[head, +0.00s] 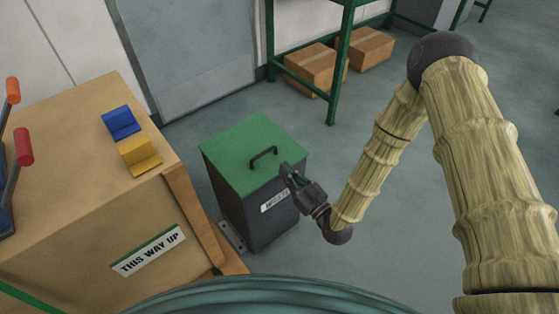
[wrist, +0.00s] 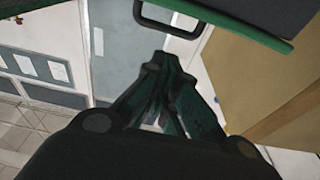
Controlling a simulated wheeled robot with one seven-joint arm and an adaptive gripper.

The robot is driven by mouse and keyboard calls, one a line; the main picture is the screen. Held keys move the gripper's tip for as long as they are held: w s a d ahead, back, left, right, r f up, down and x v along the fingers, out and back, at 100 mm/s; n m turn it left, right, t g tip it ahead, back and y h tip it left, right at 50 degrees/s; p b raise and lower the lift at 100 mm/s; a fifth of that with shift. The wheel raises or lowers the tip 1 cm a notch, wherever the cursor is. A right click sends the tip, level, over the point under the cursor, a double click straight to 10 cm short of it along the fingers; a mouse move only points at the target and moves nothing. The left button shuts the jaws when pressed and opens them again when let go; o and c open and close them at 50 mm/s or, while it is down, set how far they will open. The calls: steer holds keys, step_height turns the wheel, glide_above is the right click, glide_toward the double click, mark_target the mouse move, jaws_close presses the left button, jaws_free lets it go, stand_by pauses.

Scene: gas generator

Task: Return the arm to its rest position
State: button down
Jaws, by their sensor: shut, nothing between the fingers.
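My gripper (head: 286,172) is shut and empty in the head view. It is beside the right side of a dark bin with a green lid (head: 240,147), close to the lid's black handle (head: 263,157). I cannot tell whether it touches the bin. My arm bends from an elbow at the upper right down to the wrist. In the wrist view the shut fingers of my gripper (wrist: 155,72) point toward a grey door, and the lid handle (wrist: 168,18) shows at the top.
A large crate (head: 70,200) at the left bears a blue block (head: 121,122), a yellow block (head: 140,154) and red- and orange-handled levers. A green rack (head: 341,60) stands behind, with cardboard boxes (head: 312,68) under it. Grey floor (head: 395,225) is clear around my forearm.

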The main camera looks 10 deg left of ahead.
steer(key=shift+s+d+f, duration=0.25)
steer(key=shift+s+d, duration=0.1)
steer(key=shift+f, duration=0.1)
